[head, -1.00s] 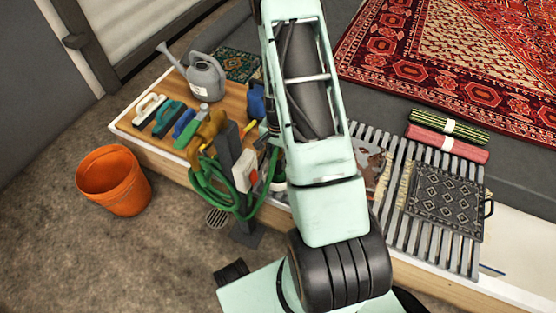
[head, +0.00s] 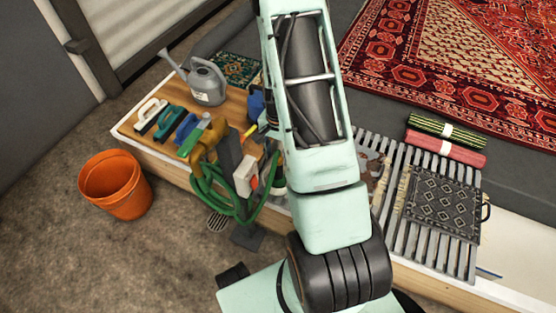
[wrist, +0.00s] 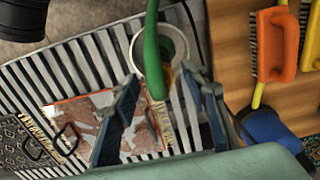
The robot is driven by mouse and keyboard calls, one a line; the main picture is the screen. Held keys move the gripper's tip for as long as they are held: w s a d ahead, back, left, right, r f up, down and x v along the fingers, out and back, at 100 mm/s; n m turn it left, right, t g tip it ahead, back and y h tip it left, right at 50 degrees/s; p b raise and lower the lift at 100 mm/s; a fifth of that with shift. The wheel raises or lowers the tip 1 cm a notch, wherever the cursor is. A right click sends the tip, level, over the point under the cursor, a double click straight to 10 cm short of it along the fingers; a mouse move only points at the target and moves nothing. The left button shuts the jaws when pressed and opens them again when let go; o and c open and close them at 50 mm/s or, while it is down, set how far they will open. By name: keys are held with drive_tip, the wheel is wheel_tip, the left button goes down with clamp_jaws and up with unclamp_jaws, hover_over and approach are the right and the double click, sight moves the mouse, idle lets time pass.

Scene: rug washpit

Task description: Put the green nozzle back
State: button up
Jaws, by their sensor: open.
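The green nozzle (wrist: 156,75) hangs down in the wrist view from a green hose that enters at the top edge. It lies between the two dark blue fingers of my gripper (wrist: 165,112), which stand apart. I cannot tell whether either finger touches it. Below and behind it is a round, pale-rimmed container (wrist: 183,42). In the head view my arm hides my gripper and the nozzle. The green hose (head: 207,195) hangs in loops on a post with a grey-white box (head: 246,172).
A wooden board (head: 236,107) holds a grey watering can (head: 207,82), several brushes and a blue object (head: 256,104). A slatted grate (head: 398,200) bears a patterned dark mat (head: 443,205). Rolled rugs (head: 446,146) lie behind it. An orange bucket (head: 116,186) stands on the floor.

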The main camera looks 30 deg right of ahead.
wheel_tip(320, 180, up, 6)
drive_tip(key=shift+r+p, duration=0.15)
drive_tip(key=shift+p, duration=0.6)
